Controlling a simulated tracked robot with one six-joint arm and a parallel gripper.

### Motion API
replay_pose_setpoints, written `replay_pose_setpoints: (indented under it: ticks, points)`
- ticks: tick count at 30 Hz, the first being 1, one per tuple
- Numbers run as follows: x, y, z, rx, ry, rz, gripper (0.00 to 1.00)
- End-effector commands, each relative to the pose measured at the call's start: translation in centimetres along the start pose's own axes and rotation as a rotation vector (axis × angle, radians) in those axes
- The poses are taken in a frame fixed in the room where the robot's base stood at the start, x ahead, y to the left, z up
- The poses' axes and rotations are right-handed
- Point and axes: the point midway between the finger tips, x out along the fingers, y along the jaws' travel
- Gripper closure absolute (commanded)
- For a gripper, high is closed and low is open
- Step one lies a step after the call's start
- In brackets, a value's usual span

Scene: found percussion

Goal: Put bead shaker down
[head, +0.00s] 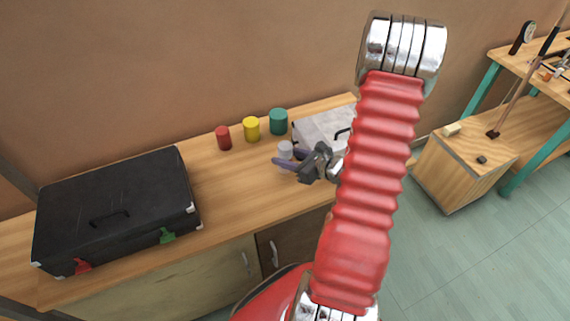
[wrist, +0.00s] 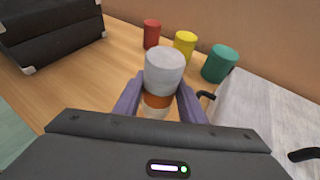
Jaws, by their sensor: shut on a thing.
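The bead shaker (wrist: 165,68) is a small cylinder with a pale grey top, an orange-brown band and a lighter lower part. My gripper (wrist: 160,100) is shut on it, with one purple finger on each side. In the head view the shaker's pale top (head: 286,147) shows between the fingers of my gripper (head: 288,160), over the wooden counter (head: 230,185). The shaker looks roughly upright. Its lower end is partly hidden, and I cannot tell whether it touches the counter.
Red (head: 223,138), yellow (head: 251,129) and teal (head: 278,121) cylinders stand behind the shaker by the wall. A black case (head: 115,205) is on the left. A grey case (head: 318,128) is close on the right. Counter between black case and shaker is clear.

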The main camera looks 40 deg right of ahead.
Motion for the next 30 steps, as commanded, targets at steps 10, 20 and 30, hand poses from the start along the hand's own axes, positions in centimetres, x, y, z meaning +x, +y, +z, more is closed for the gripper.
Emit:
replay_pose_setpoints:
  ticks: [10,20,30]
  points:
    - [1.3,0.1,-3.1,0.001,0.0,0.002,0.88]
    - [1.4,0.1,-3.3,0.0,0.0,0.001,0.88]
    - [1.5,0.1,-3.5,0.0,0.0,0.001,0.49]
